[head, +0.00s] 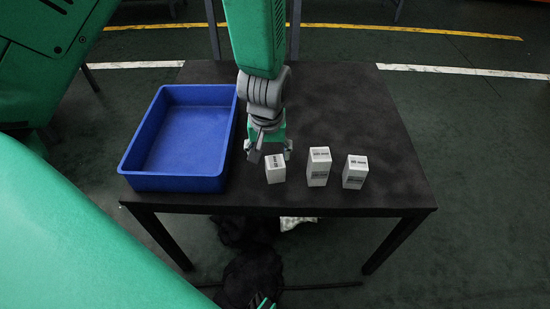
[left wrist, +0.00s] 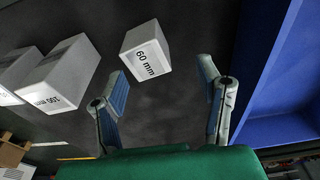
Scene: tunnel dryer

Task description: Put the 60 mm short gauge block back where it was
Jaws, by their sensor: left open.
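The 60 mm short gauge block (head: 275,174) is a small white block standing on the dark table, the leftmost and shortest of three. In the left wrist view the block (left wrist: 147,50) shows its "60 mm" label. My left gripper (head: 270,153) is open and empty, just behind the block in the head view. In the left wrist view the left gripper (left wrist: 163,88) has its fingers spread, with the block beyond the fingertips and nearer the left finger. The block looks apart from both fingers. I cannot make out my right gripper.
Two taller white blocks, a middle one (head: 319,170) and a right one (head: 354,175), stand close by on the right. An empty blue bin (head: 176,184) stands at the left of the table (head: 345,105). The table behind and right of the blocks is clear.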

